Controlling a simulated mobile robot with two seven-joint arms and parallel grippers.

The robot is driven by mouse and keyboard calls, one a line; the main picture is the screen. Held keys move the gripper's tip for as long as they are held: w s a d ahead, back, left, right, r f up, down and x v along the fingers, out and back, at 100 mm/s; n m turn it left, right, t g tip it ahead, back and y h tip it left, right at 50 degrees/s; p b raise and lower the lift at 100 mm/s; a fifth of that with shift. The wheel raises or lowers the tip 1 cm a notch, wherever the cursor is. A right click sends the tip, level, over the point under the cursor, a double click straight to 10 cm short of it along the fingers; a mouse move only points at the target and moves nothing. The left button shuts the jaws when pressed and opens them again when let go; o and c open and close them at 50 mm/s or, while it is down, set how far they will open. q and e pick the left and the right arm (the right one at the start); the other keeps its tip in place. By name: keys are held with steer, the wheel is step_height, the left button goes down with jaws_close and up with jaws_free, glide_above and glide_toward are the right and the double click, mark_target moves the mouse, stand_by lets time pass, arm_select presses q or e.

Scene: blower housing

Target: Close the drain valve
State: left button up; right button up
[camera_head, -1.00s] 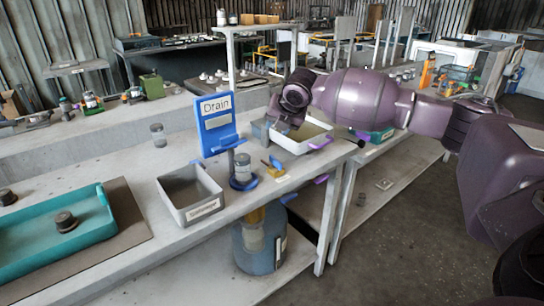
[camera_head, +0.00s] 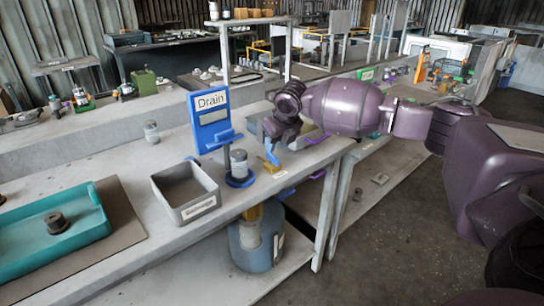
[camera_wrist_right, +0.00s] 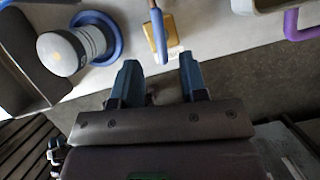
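The blue Drain sign (camera_head: 211,122) stands on the bench. A small brass-yellow valve (camera_head: 271,162) sits at the bench's front edge, right of a grey-white capped cylinder (camera_head: 239,163) on a blue ring. In the right wrist view the valve (camera_wrist_right: 160,38) shows at the top centre, with a thin lever (camera_wrist_right: 158,28) over it, blue towards its near end. My right gripper (camera_head: 298,142) is above and right of the valve. Its two blue fingers (camera_wrist_right: 159,75) are apart and empty, with the lever beyond them, roughly in line with the gap. My left gripper is out of view.
A grey labelled bin (camera_head: 186,211) and a teal tray (camera_head: 92,236) are left of the valve. A pale tray, partly hidden by my arm, lies behind the gripper. A blue-grey container (camera_head: 257,243) stands on the shelf below.

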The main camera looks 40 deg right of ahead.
mark_target(273, 155)
steer(key=b+x, duration=0.1)
steer(key=x, duration=0.5)
steer(key=shift+r, duration=0.1)
jaws_close()
